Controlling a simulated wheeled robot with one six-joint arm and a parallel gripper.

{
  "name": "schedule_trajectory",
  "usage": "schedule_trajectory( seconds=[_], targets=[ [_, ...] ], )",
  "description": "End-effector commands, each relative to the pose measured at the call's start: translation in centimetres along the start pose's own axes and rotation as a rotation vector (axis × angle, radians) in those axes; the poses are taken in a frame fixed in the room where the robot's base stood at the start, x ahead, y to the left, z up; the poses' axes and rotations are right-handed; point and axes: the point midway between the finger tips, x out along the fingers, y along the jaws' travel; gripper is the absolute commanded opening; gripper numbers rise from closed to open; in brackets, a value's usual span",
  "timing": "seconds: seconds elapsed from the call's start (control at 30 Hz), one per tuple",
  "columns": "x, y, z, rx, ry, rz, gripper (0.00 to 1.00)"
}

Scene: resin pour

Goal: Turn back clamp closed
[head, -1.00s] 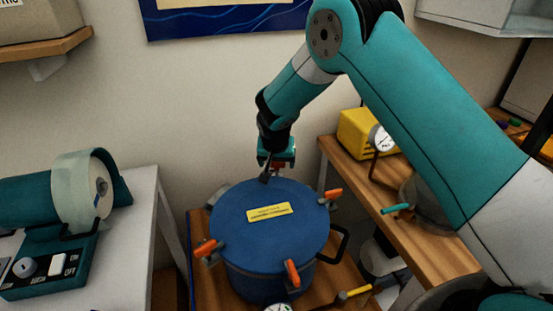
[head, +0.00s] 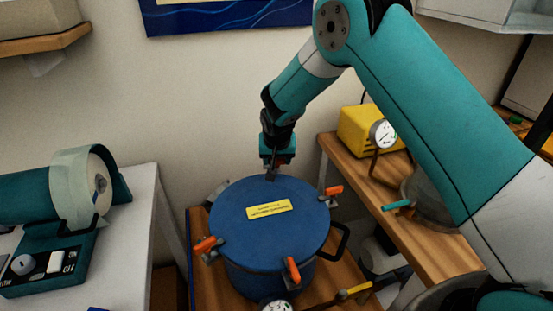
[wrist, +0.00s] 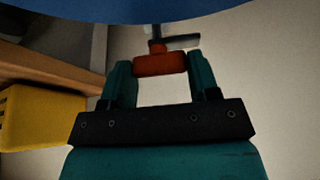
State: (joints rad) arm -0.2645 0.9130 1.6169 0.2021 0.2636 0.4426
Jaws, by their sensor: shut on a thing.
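The blue pot (head: 285,205) with its round lid and yellow label (head: 269,209) stands on a wooden surface. My gripper (wrist: 160,70) is at the pot's back edge, shut on the back clamp's orange handle (wrist: 160,64). A dark metal part of this clamp shows above the handle in the wrist view. In the head view my gripper (head: 275,163) hides most of the back clamp. Other clamps with orange handles sit at the lid's left (head: 205,244), front (head: 292,269) and right (head: 332,191).
A black side handle (head: 343,240) sticks out at the pot's right. A gauge (head: 276,305) is at its front. A wooden bench (head: 410,215) with a yellow box (head: 362,131) is at right, a white table (head: 135,225) at left. The wall is close behind.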

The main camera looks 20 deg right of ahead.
Motion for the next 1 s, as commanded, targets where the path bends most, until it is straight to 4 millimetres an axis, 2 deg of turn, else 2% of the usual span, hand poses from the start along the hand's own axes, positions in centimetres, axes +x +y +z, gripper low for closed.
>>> schedule_trajectory(
  seconds=[1.0],
  targets=[
    [0.18,0.37,-0.23,-0.867,0.003,-0.36,0.32]
  ],
)
